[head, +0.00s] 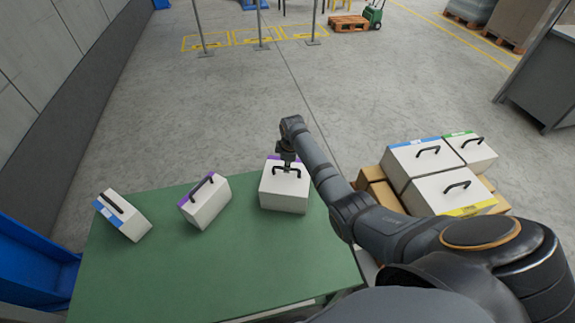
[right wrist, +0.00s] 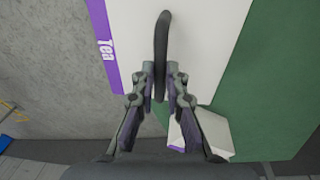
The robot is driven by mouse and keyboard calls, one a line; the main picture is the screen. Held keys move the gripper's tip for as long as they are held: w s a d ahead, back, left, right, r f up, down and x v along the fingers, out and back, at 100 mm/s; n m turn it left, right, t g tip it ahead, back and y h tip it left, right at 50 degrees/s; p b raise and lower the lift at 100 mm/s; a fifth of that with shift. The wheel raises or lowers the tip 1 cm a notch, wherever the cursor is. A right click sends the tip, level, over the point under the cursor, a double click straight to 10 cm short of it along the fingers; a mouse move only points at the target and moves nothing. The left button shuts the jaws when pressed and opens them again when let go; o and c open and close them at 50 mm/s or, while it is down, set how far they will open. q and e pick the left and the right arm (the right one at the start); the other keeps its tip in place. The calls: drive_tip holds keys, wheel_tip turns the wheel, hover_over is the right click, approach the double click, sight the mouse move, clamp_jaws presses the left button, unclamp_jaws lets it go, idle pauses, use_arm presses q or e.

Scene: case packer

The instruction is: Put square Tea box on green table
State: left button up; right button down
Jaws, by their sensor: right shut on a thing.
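The square Tea box (head: 285,190) is white with a purple band and a black handle. It is at the right part of the green table (head: 200,265), at the far edge; I cannot tell whether it touches the top. My right gripper (head: 287,167) is shut on its handle from above. In the right wrist view, the Tea box (right wrist: 200,40) shows its purple "Tea" band, and the fingers of the gripper (right wrist: 160,85) close around the black handle. The green table also shows in that view (right wrist: 280,80). My left gripper is not in view.
A purple-banded white box (head: 207,205) and a blue-banded one (head: 128,218) stand on the table to the left. Boxes with blue (head: 420,158), green (head: 475,152) and yellow (head: 450,195) bands sit on cardboard at right. The table's front middle is clear.

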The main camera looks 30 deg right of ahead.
drive_tip(key=c, duration=1.8)
unclamp_jaws()
drive_tip(key=o, duration=0.4)
drive_tip(key=shift+s, duration=0.1)
drive_tip(key=r, duration=0.4)
drive_tip(key=s+r, duration=0.1)
drive_tip(key=r, duration=0.3)
drive_tip(key=s+r, duration=0.1)
drive_tip(key=r, duration=0.3)
drive_tip(key=shift+a+f, duration=0.1)
